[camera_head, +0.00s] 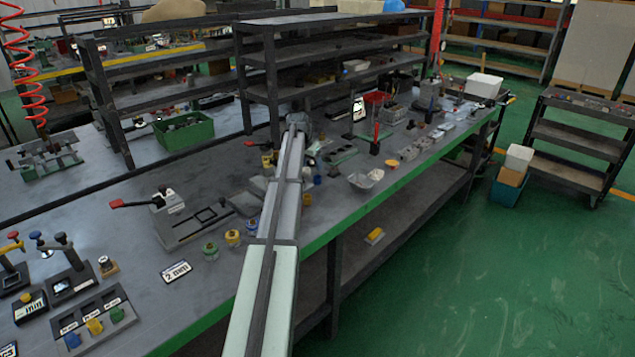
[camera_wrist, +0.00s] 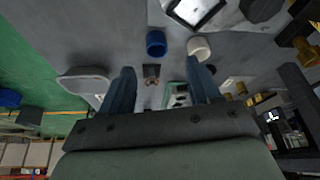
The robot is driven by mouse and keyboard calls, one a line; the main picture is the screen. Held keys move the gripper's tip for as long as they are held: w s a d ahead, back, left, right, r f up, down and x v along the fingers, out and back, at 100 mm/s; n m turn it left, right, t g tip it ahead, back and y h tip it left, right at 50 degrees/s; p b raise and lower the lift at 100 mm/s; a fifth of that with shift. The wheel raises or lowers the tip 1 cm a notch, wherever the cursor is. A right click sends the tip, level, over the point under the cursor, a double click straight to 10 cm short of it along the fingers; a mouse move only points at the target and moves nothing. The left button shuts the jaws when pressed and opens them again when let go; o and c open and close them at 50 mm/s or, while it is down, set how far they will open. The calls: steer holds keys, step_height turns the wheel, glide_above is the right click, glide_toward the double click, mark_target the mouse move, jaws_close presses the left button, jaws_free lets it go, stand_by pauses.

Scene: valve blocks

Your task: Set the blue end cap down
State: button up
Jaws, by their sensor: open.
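A blue end cap (camera_wrist: 156,44) stands on the grey bench in the wrist view, just past my fingertips and between their lines. My gripper (camera_wrist: 162,76) is open, its two dark fingers spread with nothing held between them. A white round cap (camera_wrist: 199,48) stands to the right of the blue one, near the right fingertip. In the head view my arm hides the gripper. A small blue piece (camera_head: 317,179) shows just right of the arm there; I cannot tell whether it is the same cap.
A pale bowl (camera_wrist: 82,84) is left of my fingers; a clear tray (camera_head: 366,180) shows on the bench in the head view. A clamp fixture (camera_head: 172,217) and yellow cap (camera_head: 233,237) stand left of my arm. The shelf rack (camera_head: 330,45) rises behind.

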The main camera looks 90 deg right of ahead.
mark_target(316, 184)
steer(key=shift+a+x, duration=0.15)
steer(key=shift+x, duration=1.85)
steer(key=shift+a+x, duration=0.1)
steer(key=shift+x, duration=1.9)
steer(key=shift+s, duration=0.2)
jaws_close()
